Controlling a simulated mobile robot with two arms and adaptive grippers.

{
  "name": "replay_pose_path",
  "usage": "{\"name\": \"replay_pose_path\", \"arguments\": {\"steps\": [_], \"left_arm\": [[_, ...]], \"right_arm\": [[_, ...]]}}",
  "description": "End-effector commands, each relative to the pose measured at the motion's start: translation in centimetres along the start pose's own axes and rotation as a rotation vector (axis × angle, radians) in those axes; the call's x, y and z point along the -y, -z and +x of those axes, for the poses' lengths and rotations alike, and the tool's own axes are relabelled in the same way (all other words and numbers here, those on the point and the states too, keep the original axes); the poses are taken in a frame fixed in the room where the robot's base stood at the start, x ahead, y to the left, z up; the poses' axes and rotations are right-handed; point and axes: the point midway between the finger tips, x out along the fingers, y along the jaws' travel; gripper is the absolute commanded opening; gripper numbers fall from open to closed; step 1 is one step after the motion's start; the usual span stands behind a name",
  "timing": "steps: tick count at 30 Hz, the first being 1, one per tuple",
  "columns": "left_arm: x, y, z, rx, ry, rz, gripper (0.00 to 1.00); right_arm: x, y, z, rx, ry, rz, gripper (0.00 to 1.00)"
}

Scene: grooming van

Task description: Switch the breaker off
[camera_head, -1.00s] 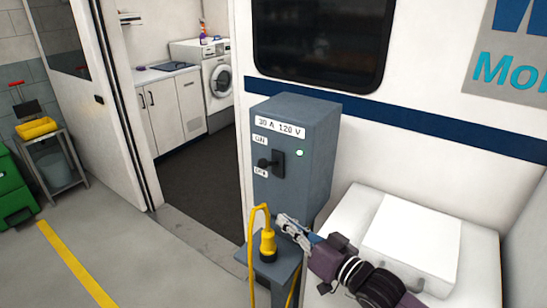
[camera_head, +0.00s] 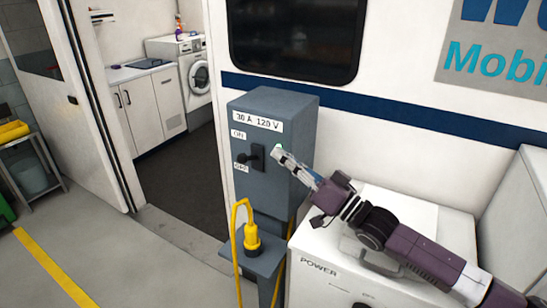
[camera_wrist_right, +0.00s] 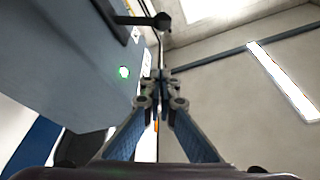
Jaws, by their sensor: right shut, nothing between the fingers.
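The grey-blue breaker box (camera_head: 297,135) stands by the van wall, labelled "30 A 120 V". Its black breaker lever (camera_head: 243,158) sticks out from a black plate on the front, between the ON label above and the OFF label below; its exact setting is hard to tell. The lever's knob also shows at the top of the right wrist view (camera_wrist_right: 162,21). A green light (camera_wrist_right: 124,72) glows on the box face. My right gripper (camera_head: 278,154) is shut and empty, just right of the lever and apart from it, near the light. My left gripper is out of view.
A yellow plug (camera_head: 252,241) with a looped yellow cable stands on the grey ledge (camera_head: 265,262) below the box. A white unit marked POWER (camera_head: 328,278) lies under my right arm. The van's doorway is open at left, with clear floor in front.

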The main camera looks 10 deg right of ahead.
Motion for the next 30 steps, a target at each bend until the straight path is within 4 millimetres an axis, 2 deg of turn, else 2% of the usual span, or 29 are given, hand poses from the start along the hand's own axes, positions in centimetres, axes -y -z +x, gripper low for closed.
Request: {"name": "replay_pose_path", "arguments": {"steps": [12,13,15,18,30], "left_arm": [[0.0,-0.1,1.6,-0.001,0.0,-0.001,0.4],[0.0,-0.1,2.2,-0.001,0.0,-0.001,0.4],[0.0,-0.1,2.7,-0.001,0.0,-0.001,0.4],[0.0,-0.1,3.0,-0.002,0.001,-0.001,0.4],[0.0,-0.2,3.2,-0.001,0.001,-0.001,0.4]], "right_arm": [[0.1,-0.1,8.8,-0.002,0.003,-0.002,0.0],[-0.2,-1.3,8.1,0.003,-0.001,0.003,0.0],[-0.2,-2.3,7.6,0.003,-0.001,0.003,0.0],[-0.1,-3.1,7.3,0.0,0.0,0.001,0.0],[0.1,-3.8,7.0,0.0,0.0,0.0,0.0]]}}
